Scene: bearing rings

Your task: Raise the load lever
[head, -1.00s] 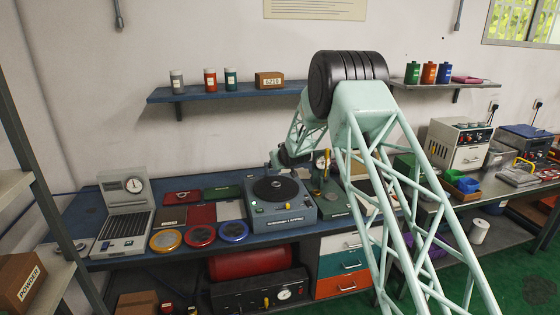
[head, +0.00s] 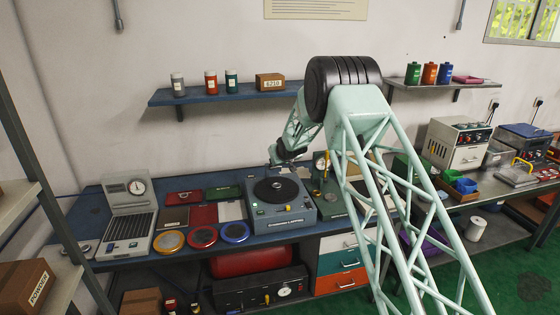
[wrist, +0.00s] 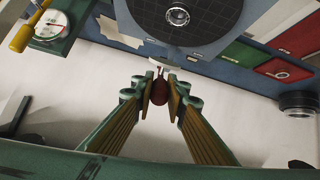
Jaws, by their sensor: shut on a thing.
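The lapping machine (head: 262,215) is a blue-grey box with a round black plate (head: 275,190) on top. Its plate also shows at the top of the wrist view (wrist: 185,35). My gripper (head: 271,160) is above the back left of the machine in the head view. In the wrist view my gripper (wrist: 159,84) is shut on a dark red knob (wrist: 159,92), which appears to be the load lever's end. The lever's shaft is mostly hidden, and the knob cannot be made out in the head view.
A green stand with a dial gauge (head: 320,163) is close at the machine's right. Red and green trays (head: 203,215) and several coloured rings (head: 203,236) lie to its left. A wall shelf (head: 220,95) with bottles and a box is above the bench.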

